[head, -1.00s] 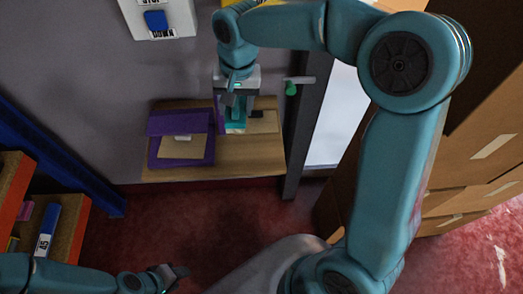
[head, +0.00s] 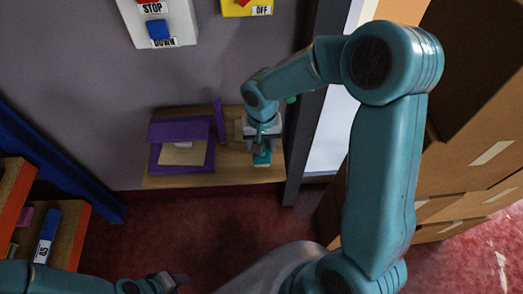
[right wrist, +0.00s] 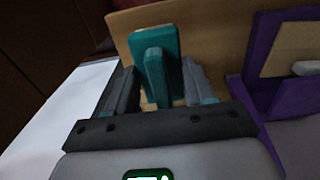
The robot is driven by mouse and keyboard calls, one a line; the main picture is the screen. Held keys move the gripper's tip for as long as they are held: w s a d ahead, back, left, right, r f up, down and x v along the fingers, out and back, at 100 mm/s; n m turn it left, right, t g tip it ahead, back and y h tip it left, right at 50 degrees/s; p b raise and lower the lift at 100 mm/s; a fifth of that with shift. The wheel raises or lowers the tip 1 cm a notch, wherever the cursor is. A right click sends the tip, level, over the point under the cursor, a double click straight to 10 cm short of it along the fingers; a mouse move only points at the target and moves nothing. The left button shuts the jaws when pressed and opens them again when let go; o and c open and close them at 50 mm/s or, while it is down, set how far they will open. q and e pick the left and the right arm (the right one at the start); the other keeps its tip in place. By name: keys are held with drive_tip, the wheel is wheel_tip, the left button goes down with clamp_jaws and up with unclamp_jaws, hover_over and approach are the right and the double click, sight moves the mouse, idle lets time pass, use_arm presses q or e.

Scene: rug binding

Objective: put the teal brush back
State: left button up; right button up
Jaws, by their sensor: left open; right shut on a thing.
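The teal brush (head: 262,158) is in my right gripper (head: 262,143), over the right part of a wooden shelf (head: 225,172). In the right wrist view, the teal brush (right wrist: 166,45) stands between the two dark fingers of my right gripper (right wrist: 160,78), which is shut on it. I cannot tell whether the brush touches the shelf. My left gripper (head: 170,281) is open and empty at the bottom left of the head view, well away from the shelf.
A purple box (head: 155,160) with a tan card (head: 184,154) stands on the shelf's left, also seen in the right wrist view (right wrist: 262,60). A purple upright piece (head: 219,120) is beside it. A dark post (head: 306,120) borders the right. Cardboard boxes (head: 470,130) stand farther right.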

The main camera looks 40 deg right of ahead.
wheel_tip(320, 180, down, 4)
drive_tip(key=o, duration=0.9)
drive_tip(key=shift+o, duration=0.2)
wheel_tip(320, 180, up, 12)
drive_tip(key=shift+r, duration=0.1)
drive_tip(key=shift+s, duration=0.1)
idle(0.4)
